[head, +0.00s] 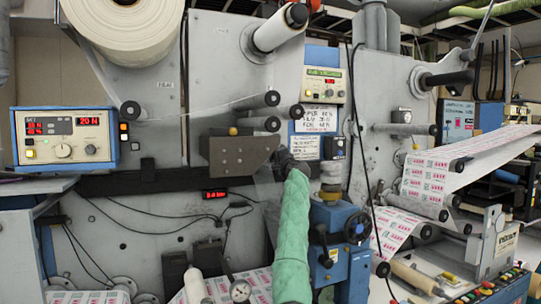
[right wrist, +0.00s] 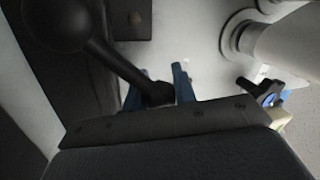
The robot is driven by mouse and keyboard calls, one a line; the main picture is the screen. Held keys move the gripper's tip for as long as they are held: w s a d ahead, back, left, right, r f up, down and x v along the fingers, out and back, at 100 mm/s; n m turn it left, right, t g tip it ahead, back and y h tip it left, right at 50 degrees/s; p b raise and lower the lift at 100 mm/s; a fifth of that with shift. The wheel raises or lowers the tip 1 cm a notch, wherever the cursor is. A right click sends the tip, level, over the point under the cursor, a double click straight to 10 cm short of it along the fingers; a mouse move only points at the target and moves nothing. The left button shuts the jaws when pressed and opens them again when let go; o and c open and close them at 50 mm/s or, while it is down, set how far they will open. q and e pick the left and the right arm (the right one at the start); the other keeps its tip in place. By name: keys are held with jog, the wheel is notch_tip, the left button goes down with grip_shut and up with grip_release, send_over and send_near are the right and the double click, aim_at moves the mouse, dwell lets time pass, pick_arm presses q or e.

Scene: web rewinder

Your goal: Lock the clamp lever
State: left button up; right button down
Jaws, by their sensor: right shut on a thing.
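The clamp lever (right wrist: 118,62) is a dark rod with a black ball knob at its end. In the right wrist view it runs from the upper left down to between the two blue fingers of my right gripper (right wrist: 160,90). The gripper is shut on the rod, well away from the ball. In the head view my green-sleeved right arm reaches up to the machine front, and the dark gripper end (head: 283,160) is beside a grey-brown block (head: 236,157). The lever cannot be made out clearly there. My left gripper is not in view.
A white roll (head: 278,28) and several rollers stick out above the arm. A blue unit with a black handwheel (head: 357,227) stands close to its right. In the right wrist view a pale cylinder (right wrist: 290,45) is at the upper right.

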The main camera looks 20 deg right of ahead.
jog(key=shift+d+f, duration=0.1)
jog(key=shift+f, duration=0.1)
jog(key=c, duration=1.1)
grip_release()
jog(key=shift+d, duration=0.15)
jog(key=shift+r, duration=0.1)
